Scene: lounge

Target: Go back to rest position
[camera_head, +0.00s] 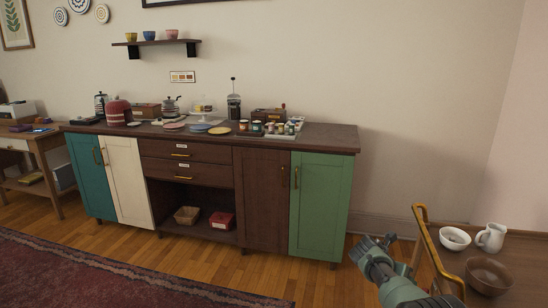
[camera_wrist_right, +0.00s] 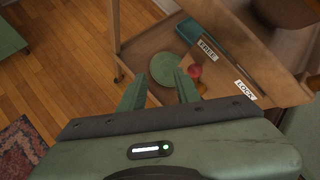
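My right gripper (camera_head: 377,243) is at the lower right of the head view, beside a wooden trolley (camera_head: 520,262) with a brass-coloured handle (camera_head: 430,250). In the right wrist view, the two green fingers of this gripper (camera_wrist_right: 160,90) stand apart with nothing held between them. They point toward the trolley's lower shelf. My left gripper is in neither view.
The trolley carries a small bowl (camera_head: 454,238), a white pitcher (camera_head: 491,237) and a brown bowl (camera_head: 489,275). Below are a green disc (camera_wrist_right: 164,69) and FREE (camera_wrist_right: 208,48) and LOCK (camera_wrist_right: 246,90) labels. A sideboard (camera_head: 200,190) stands along the wall. Floor before it is clear.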

